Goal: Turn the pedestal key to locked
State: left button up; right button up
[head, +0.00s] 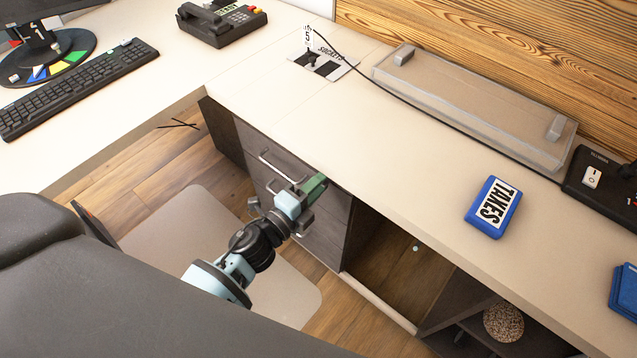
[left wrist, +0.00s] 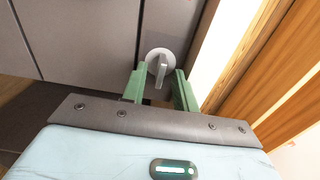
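The pedestal key (left wrist: 161,69) shows in the left wrist view as a grey round piece with a flat upright grip, set on the dark drawer pedestal. My left gripper (left wrist: 158,88) is open, with one green finger on each side of the key and a visible gap to the grip. In the head view my left gripper (head: 314,190) is at the upper part of the pedestal (head: 327,228), just under the desk edge, and hides the key there. My right gripper is not in view.
The desk top (head: 330,130) overhangs just above the gripper. A drawer handle (head: 275,165) is close on the left. An open cabinet bay (head: 390,262) lies to the right. A dark chair (head: 120,290) fills the lower left. A blue box (head: 492,207) stands on the desk.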

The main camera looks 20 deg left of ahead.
pick_arm(q)
jog(key=v, duration=0.7)
jog(key=shift+s, duration=0.15)
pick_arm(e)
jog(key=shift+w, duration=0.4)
pick_arm(q)
jog(key=shift+a, duration=0.1)
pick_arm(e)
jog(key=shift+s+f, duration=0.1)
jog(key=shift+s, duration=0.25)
